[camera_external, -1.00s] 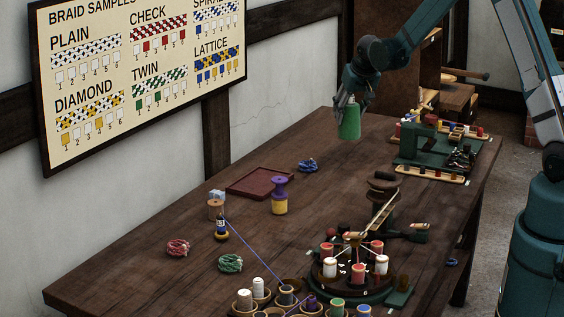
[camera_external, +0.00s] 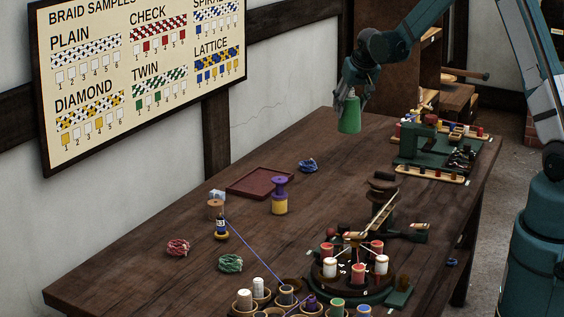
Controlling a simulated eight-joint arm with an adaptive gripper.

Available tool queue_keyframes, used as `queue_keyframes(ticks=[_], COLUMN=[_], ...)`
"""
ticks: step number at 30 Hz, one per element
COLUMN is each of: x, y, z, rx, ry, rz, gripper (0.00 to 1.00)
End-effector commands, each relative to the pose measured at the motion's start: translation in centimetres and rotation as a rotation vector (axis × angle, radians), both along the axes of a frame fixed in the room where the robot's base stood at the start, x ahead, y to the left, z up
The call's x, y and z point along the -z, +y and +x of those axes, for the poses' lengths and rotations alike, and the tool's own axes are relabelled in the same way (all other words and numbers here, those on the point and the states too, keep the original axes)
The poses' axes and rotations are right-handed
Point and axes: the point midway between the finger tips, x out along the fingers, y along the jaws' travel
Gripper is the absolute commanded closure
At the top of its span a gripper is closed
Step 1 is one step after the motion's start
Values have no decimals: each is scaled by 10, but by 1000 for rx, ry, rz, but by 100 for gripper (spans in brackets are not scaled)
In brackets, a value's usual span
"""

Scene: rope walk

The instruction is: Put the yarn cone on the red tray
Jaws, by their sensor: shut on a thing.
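My gripper (camera_external: 350,98) is shut on a green yarn cone (camera_external: 349,118). It holds the cone nearly upright, with its wide end down, above the far part of the table. The fingers partly hide the cone's top. The red tray (camera_external: 246,190) is dark red, shallow and square. It lies flat and empty on the table near the wall, lower left of my gripper in the picture.
A purple and yellow spool stack (camera_external: 280,198) stands just in front of the tray. A blue yarn bundle (camera_external: 308,166) lies at its right. A round braiding stand (camera_external: 350,278) and a green bench fixture (camera_external: 425,148) stand to the right. Bare table lies between cone and tray.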

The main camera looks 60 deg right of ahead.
Motion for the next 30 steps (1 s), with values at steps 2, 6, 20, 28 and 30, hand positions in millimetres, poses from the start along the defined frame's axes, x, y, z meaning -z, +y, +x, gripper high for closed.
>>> queue_keyframes(ticks=[2,6,20,28,30], x=[0,0,-2,-4,-5], y=[0,4,74,141,160], z=[0,3,50,87,96], rx=[0,0,-1,2,4], ry=[0,1,8,11,11], rz=[0,1,8,11,11], gripper=[70,70,70,70,70])
